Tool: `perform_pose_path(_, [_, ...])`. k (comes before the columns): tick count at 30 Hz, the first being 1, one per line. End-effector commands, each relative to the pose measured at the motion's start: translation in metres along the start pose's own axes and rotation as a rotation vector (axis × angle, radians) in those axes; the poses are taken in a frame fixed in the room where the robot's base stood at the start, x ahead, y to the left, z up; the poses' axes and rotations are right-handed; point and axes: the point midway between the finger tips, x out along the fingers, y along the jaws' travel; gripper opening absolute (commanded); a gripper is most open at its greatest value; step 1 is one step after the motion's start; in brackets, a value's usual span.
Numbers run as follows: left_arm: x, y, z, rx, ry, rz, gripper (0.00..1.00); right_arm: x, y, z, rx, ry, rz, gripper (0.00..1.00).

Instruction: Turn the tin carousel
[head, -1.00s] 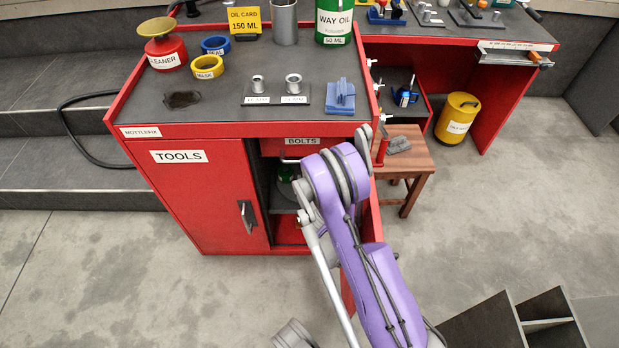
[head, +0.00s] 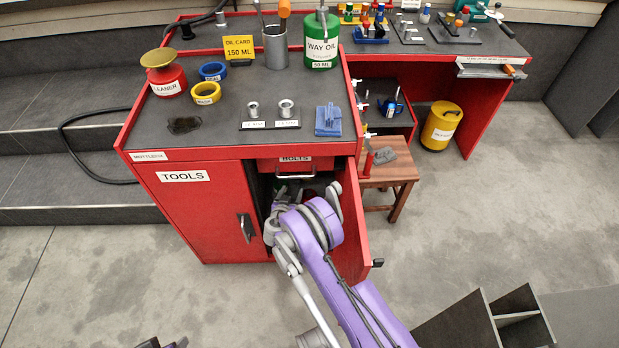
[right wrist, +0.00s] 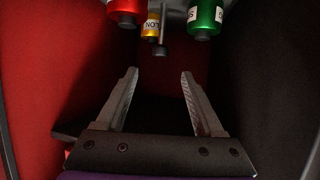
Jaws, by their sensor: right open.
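The tin carousel shows only in part, at the top of the right wrist view, with a red tin (right wrist: 125,8), a yellow tin (right wrist: 151,26) and a green tin (right wrist: 204,18). A dark peg with a rounded end (right wrist: 161,42) stands out between the yellow and green tins. My right gripper (right wrist: 159,72) is open and empty, its fingertips apart from the tins and peg. In the head view my right gripper (head: 290,192) reaches into the open side of the red cabinet (head: 205,222), below the bolts drawer. Dark tips at the bottom edge may be my left gripper (head: 160,343); its jaws are unclear.
The open cabinet door (head: 350,225) stands just right of my right arm. Red and dark walls flank the gripper closely. A wooden stool (head: 392,175) and a yellow canister (head: 441,126) stand farther right. The floor at left is clear.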

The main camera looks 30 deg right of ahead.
Motion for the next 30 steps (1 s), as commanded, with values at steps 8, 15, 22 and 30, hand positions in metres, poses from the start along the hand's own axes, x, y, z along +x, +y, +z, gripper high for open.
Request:
perform_pose_path(8, [0.009, 0.000, 0.003, 0.000, -0.003, 0.000, 0.50, 0.053, 0.003, 0.002, 0.000, -0.001, 0.003, 0.69])
perform_pose_path(15, [0.015, 0.000, 0.005, 0.000, -0.006, 0.000, 0.50, 0.089, 0.002, 0.002, 0.000, -0.002, 0.001, 0.69])
perform_pose_path(22, [0.017, 0.000, 0.006, 0.000, -0.006, 0.000, 0.50, 0.101, 0.002, 0.001, 0.000, -0.002, 0.001, 0.69])
perform_pose_path(30, [0.016, 0.000, 0.006, 0.000, -0.006, 0.000, 0.50, 0.101, 0.002, 0.001, 0.000, -0.001, 0.000, 0.60])
